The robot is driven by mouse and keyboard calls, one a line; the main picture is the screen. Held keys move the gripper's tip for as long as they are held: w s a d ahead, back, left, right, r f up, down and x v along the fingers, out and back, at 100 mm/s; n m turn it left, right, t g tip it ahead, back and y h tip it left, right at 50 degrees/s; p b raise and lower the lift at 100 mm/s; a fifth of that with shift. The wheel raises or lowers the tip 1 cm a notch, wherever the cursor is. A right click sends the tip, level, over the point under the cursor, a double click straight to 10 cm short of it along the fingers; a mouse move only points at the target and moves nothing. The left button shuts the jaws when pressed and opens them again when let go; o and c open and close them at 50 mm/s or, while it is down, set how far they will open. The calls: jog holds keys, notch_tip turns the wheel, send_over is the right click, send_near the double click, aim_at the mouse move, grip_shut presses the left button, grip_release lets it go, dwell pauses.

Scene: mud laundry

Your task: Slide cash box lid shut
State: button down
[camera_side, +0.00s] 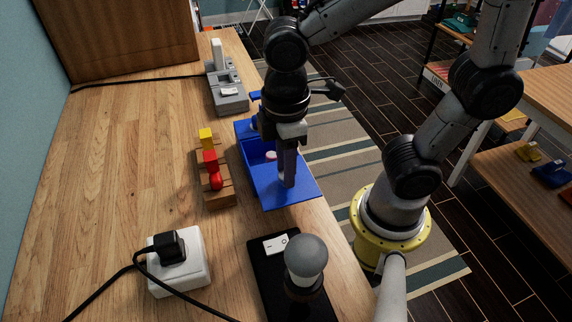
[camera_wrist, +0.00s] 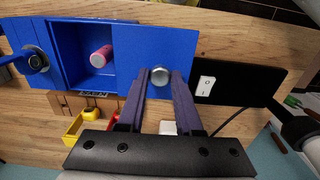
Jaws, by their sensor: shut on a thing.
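The blue cash box (camera_side: 245,150) sits on the wooden bench. Its flat blue lid (camera_side: 305,193) is slid toward the camera in the side view, leaving the compartment partly uncovered. In the wrist view the open compartment (camera_wrist: 72,60) is left of the lid (camera_wrist: 185,45), with a pink cylinder (camera_wrist: 101,56) inside. My gripper (camera_side: 287,184) points down over the lid. In the wrist view my gripper (camera_wrist: 160,82) is shut on the lid's round metal knob (camera_wrist: 160,74), one finger on each side. In the side view the fingers hide the knob.
A wooden rack with red and yellow pieces (camera_side: 213,180) stands close left of the box. A grey device (camera_side: 228,95) is behind it. A black base with a white switch and bulb (camera_side: 306,250) stands in front. A white plug block (camera_side: 190,268) trails a black cable.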

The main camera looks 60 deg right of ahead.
jog(key=shift+w+d, duration=2.95)
jog(key=shift+w, duration=0.15)
dwell(0.9)
jog(key=c, duration=0.8)
grip_release()
jog(key=shift+c, duration=0.2)
notch_tip(320, 180, up, 6)
